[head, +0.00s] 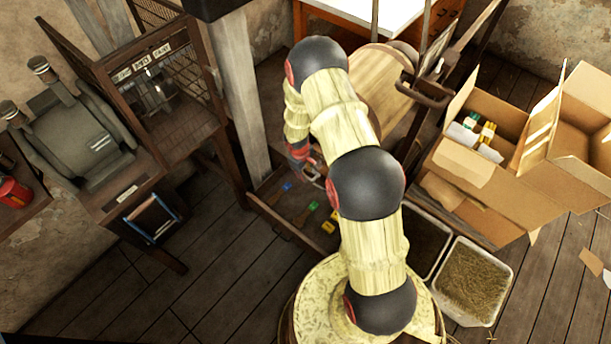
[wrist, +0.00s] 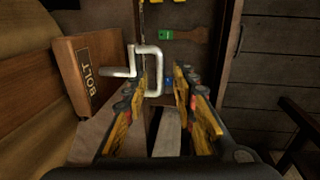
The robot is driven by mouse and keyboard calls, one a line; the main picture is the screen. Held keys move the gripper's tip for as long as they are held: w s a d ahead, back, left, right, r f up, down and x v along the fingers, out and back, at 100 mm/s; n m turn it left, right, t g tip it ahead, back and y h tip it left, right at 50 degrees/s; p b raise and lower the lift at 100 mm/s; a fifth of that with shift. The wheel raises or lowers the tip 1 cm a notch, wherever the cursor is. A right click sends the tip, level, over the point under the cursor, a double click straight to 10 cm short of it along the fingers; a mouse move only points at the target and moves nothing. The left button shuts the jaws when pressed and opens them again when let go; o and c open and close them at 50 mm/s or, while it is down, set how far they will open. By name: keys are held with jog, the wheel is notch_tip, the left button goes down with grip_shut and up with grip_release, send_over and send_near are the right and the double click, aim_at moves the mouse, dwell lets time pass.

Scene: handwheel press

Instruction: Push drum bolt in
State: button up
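The drum bolt (wrist: 131,71) is a pale metal rod with a squared loop handle. In the wrist view it sticks out to the right of a wooden block (wrist: 88,75) lettered "BOLT". My gripper (wrist: 163,85) is open, with two yellow-and-dark fingers. The loop's right part shows near the left fingertip, within the gap between the fingers; I cannot tell whether they touch. In the head view the wooden drum (head: 385,85) lies behind my arm, and the bolt handle (head: 313,174) shows small beside my wrist. My fingers are mostly hidden there.
A wooden post (head: 236,90) stands close left of my wrist. A low board with colored tags (head: 312,207) lies below. Open cardboard boxes (head: 490,150) and a tray of grain (head: 472,283) are at right. A grey machine (head: 75,140) stands at left. Floor at lower left is clear.

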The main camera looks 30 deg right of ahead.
jog(key=shift+d+f, duration=0.2)
jog(key=shift+f, duration=0.9)
jog(key=shift+c, duration=1.1)
jog(key=c, duration=0.4)
grip_shut()
